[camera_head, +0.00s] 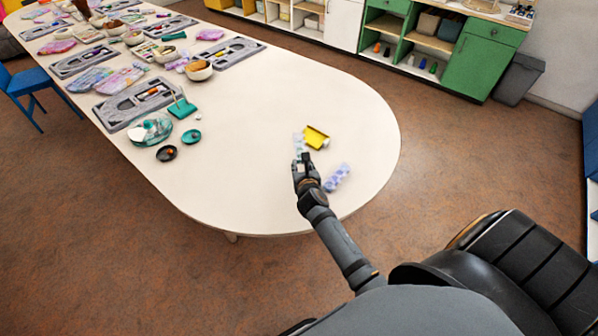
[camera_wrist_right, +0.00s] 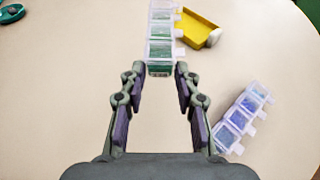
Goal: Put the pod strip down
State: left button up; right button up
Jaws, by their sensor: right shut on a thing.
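A clear pod strip with green contents (camera_wrist_right: 161,38) is between the fingertips of my right gripper (camera_wrist_right: 160,73), which is shut on its near end. In the head view this strip (camera_head: 299,142) shows just past my right gripper (camera_head: 302,162), partly hidden by it. I cannot tell whether the strip touches the table or hangs slightly above it. A second pod strip with blue and purple contents (camera_wrist_right: 241,115) lies on the table to the right of the gripper, apart from it; the head view shows it too (camera_head: 337,177). My left gripper is not in view.
A yellow open tray (camera_head: 316,137) lies close to the right of the held strip. The white table (camera_head: 270,110) is clear around them. Grey boards (camera_head: 137,103), a teal dish (camera_head: 190,136) and bowls (camera_head: 198,70) crowd its left part. The rounded table edge is near.

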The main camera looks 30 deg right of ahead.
jog(key=w+f, duration=0.2)
jog(key=f, duration=0.1)
jog(key=shift+w+d+b, duration=0.1)
jog(key=shift+w+b, duration=0.1)
jog(key=shift+b, duration=0.2)
jog(key=f, duration=0.1)
jog(key=f+b, duration=0.1)
jog(key=f, duration=0.1)
jog(key=shift+w+f+b, duration=0.3)
jog(key=shift+f, duration=0.05)
jog(key=shift+r, duration=0.1)
jog(key=shift+s, duration=0.1)
jog(key=o, duration=1.1)
